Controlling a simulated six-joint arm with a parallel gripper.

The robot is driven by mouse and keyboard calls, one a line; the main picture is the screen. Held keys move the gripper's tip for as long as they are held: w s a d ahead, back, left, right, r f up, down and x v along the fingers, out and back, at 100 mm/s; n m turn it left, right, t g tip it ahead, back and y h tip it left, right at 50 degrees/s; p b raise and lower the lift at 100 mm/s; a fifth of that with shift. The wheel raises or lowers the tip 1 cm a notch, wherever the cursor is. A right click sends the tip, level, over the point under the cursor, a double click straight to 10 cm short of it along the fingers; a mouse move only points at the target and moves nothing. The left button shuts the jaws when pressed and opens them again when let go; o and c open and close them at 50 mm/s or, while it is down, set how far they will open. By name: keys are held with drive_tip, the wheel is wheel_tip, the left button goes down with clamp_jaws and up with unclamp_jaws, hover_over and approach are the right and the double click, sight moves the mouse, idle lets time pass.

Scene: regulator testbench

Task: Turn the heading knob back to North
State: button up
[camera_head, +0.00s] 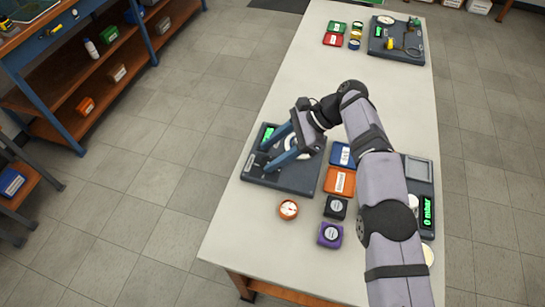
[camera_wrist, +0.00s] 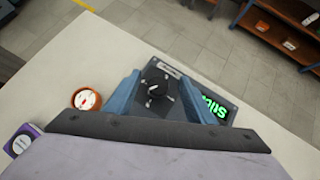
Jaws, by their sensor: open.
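In the wrist view, a black knob (camera_wrist: 157,88) sits on the panel (camera_wrist: 185,80) among small white marks. Its exact heading is too small to read. The green display text (camera_wrist: 213,107) appears upside down. My gripper (camera_head: 267,158) is over the panel with its blue fingers apart. In the wrist view, my gripper (camera_wrist: 155,92) has one finger on each side of the knob; contact cannot be told.
An orange round gauge (camera_head: 288,210), purple box (camera_head: 330,235), black box (camera_head: 336,207), orange box (camera_head: 340,181) and blue box (camera_head: 342,155) stand nearby. A device reading "0 mbar" (camera_head: 427,212) is partly behind my arm. The bench middle (camera_head: 310,70) is clear.

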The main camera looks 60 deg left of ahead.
wheel_tip(320, 180, up, 8)
drive_tip(key=p, duration=0.4)
drive_tip(key=shift+f, duration=0.25)
drive_tip(key=shift+p, duration=0.3)
drive_tip(key=shift+f, duration=0.1)
